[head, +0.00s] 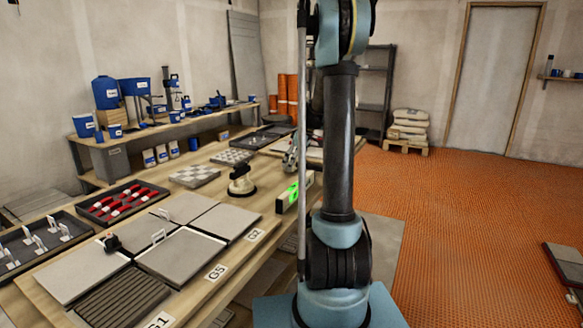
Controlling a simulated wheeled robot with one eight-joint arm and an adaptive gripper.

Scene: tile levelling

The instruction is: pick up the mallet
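I cannot pick out a mallet for certain in the head view. A small black piece (112,243) sits on the left tiles. A small grey jointed thing (290,160) shows just left of my arm and is partly hidden by it. My arm rises upright at the right of the bench and leaves the top of the picture. My gripper is not visible.
A green level (294,194) stands beside my arm. A tray of red-handled tools (122,202) and a tray of white clips (35,248) lie at the left. Checkered tile sheets (195,175) lie farther back. Blue buckets (107,92) stand on the rear bench.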

